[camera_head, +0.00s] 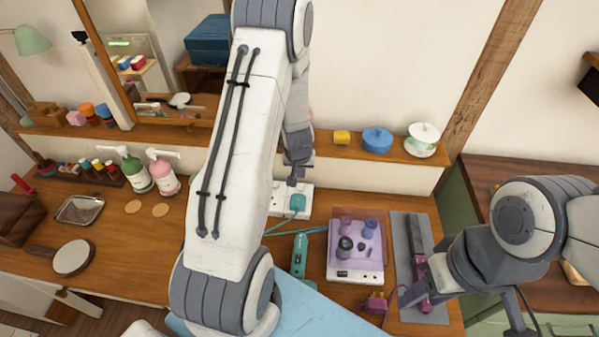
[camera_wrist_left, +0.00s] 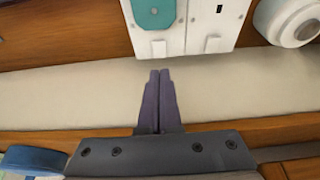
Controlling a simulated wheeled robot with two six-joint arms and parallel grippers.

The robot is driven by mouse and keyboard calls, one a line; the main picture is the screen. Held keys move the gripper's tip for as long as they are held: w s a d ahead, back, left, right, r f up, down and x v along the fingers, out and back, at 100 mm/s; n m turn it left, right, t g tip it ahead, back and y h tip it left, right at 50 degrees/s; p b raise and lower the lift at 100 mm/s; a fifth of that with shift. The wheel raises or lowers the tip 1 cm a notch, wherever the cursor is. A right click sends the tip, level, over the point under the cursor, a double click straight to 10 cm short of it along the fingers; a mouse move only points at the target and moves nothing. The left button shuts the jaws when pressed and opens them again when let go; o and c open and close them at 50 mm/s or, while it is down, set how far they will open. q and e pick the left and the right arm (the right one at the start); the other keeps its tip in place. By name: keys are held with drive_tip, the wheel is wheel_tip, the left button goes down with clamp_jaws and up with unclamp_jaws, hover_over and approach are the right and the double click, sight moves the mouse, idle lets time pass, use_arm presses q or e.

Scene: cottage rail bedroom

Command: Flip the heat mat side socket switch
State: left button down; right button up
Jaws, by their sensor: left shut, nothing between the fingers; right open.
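A white double wall socket (camera_head: 274,199) is on the wall above the desk. A teal plug (camera_head: 298,202) covers one side; it also shows in the left wrist view (camera_wrist_left: 153,12). The other side has small dark marks at the top edge of the wrist view. My left gripper (camera_head: 293,181) is shut and empty, just above the socket in the head view. In the wrist view its fingers (camera_wrist_left: 160,72) point at the wall short of the socket plate (camera_wrist_left: 200,42). My right gripper (camera_head: 418,290) is open beside a purple straightener (camera_head: 421,275) on a grey mat (camera_head: 403,235).
A white-based box with a clear purplish lid (camera_head: 342,272) stands on the desk beside a teal tool (camera_head: 299,255). A pink plug (camera_head: 375,303) lies in front. The shelf above holds a blue pot (camera_head: 377,140) and a white lidded pot (camera_head: 422,139). Pump bottles (camera_head: 164,178) stand left.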

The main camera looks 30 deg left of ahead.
sight(300, 189)
use_arm(q)
drive_tip(key=x, duration=0.1)
drive_tip(key=b+x, duration=0.1)
drive_tip(key=x, duration=0.1)
drive_tip(key=shift+s+d+f, duration=0.1)
drive_tip(key=shift+s+f, duration=0.05)
drive_tip(key=shift+s, duration=0.15)
drive_tip(key=shift+w+f+b, duration=0.1)
drive_tip(key=shift+f+b, duration=0.25)
drive_tip(key=shift+f, duration=0.2)
drive_tip(key=shift+f, duration=0.2)
drive_tip(key=shift+s+d+f+b, duration=0.1)
drive_tip(key=shift+s+f+b, duration=0.15)
drive_tip(key=shift+b, duration=0.1)
drive_tip(key=shift+s+d+b, duration=0.25)
drive_tip(key=shift+s+b, duration=0.15)
drive_tip(key=shift+s, duration=0.15)
drive_tip(key=shift+r, duration=0.1)
